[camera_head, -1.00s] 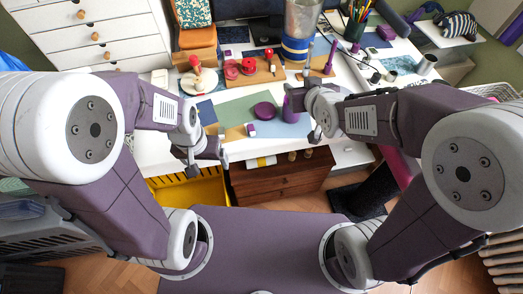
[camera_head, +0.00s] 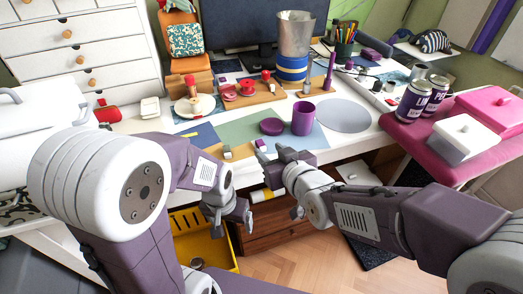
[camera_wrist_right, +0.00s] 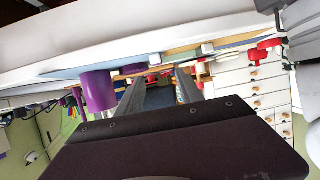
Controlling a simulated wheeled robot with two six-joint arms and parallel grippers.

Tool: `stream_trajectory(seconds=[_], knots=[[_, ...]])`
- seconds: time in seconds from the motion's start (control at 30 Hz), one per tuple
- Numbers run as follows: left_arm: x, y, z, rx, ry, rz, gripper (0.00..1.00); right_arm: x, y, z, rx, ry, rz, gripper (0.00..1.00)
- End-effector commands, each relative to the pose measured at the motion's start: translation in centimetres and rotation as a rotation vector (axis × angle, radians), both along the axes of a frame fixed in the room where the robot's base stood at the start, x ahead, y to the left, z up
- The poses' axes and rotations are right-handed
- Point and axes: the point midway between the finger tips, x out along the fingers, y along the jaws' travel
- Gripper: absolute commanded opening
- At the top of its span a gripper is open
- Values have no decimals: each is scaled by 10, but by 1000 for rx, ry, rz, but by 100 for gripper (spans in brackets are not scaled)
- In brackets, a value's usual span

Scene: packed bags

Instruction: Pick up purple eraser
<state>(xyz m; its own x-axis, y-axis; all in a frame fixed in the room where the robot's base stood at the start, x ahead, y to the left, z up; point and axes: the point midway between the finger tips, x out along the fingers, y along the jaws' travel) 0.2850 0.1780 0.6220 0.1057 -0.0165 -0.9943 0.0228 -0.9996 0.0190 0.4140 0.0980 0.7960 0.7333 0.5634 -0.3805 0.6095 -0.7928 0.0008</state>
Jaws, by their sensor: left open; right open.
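The purple eraser (camera_head: 260,143) looks like a small light-purple block on the desk (camera_head: 352,135), just in front of a round purple disc (camera_head: 271,126). My right gripper (camera_head: 270,156) is open beside the desk's front edge, close to the eraser in the picture and apparently empty. In the right wrist view its two fingers (camera_wrist_right: 158,84) are apart, pointing toward the desk edge. A small pale block (camera_wrist_right: 155,59) shows beyond them; I cannot tell if it is the eraser. My left gripper (camera_head: 232,216) is open and empty, low in front of the desk.
A purple cup (camera_head: 303,118) stands right of the disc; it also shows in the right wrist view (camera_wrist_right: 97,90). A small pale block (camera_head: 227,152) lies to the left. A yellow crate (camera_head: 186,244) is below. Cans (camera_head: 412,101) stand on the pink surface at right.

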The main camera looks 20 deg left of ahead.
Motion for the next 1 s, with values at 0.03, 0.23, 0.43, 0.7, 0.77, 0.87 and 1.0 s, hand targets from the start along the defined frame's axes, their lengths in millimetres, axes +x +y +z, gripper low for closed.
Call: stream_trajectory(seconds=[0.03,0.23,0.43,0.7,0.77,0.87,1.0], knots=[[0,0,-7,0,0,0,84,7,5,-8,-1,2,-1,44],[0,0,-9,0,0,0,84,17,12,-10,0,1,-1,44],[0,0,-27,0,1,0,84,39,25,-29,-2,1,-2,44],[0,0,-29,0,1,0,84,56,38,-32,0,0,-1,44],[0,0,-29,0,0,0,84,56,38,-32,-1,0,-2,44],[0,0,-29,0,0,0,84,56,38,-31,-1,0,-2,32],[0,0,-29,0,0,0,84,56,38,-32,-1,1,-1,0]])
